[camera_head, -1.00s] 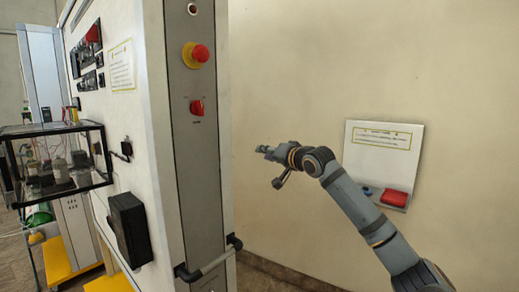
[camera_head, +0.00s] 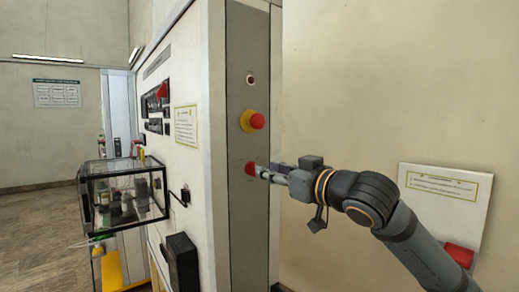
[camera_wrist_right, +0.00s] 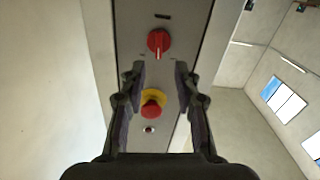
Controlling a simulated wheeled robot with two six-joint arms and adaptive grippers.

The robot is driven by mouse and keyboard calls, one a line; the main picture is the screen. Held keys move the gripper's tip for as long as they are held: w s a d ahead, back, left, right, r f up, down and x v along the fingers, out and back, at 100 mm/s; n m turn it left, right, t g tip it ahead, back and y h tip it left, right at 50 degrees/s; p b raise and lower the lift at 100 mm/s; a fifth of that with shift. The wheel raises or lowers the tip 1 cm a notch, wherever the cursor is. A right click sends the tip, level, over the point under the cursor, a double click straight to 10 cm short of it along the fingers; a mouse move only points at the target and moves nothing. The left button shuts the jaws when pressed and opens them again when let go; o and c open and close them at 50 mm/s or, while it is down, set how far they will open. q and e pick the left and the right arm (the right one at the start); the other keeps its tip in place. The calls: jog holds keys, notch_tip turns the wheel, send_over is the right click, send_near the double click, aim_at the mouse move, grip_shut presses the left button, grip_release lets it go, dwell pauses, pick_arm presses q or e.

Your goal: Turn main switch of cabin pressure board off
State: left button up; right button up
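The red main switch (camera_head: 250,168) sits on the grey side panel of the cabin pressure board (camera_head: 248,215), below a red emergency button on a yellow base (camera_head: 252,121). My right gripper (camera_head: 262,172) points at the switch from the right and partly covers it in the head view. In the right wrist view the gripper (camera_wrist_right: 159,72) is open, its two fingers apart. The red rotary switch (camera_wrist_right: 159,41) lies just beyond the fingertips, with its handle in line with the gap. The red button (camera_wrist_right: 152,105) shows between the fingers. My left gripper is not in view.
A small round indicator (camera_head: 251,79) is above the emergency button. A glass-sided case (camera_head: 122,195) and a black box (camera_head: 182,262) are on the board's left face. A white sign panel with a red item (camera_head: 460,254) is on the right wall.

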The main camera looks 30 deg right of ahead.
aim_at(255, 164)
jog(key=w+p, duration=0.2)
jog(key=w, duration=0.1)
jog(key=w+p, duration=0.1)
jog(key=shift+w+a+r, duration=0.1)
jog(key=shift+w+a, duration=0.2)
jog(key=shift+a, duration=0.05)
jog(key=shift+w, duration=0.25)
jog(key=shift+c, duration=0.4)
grip_shut()
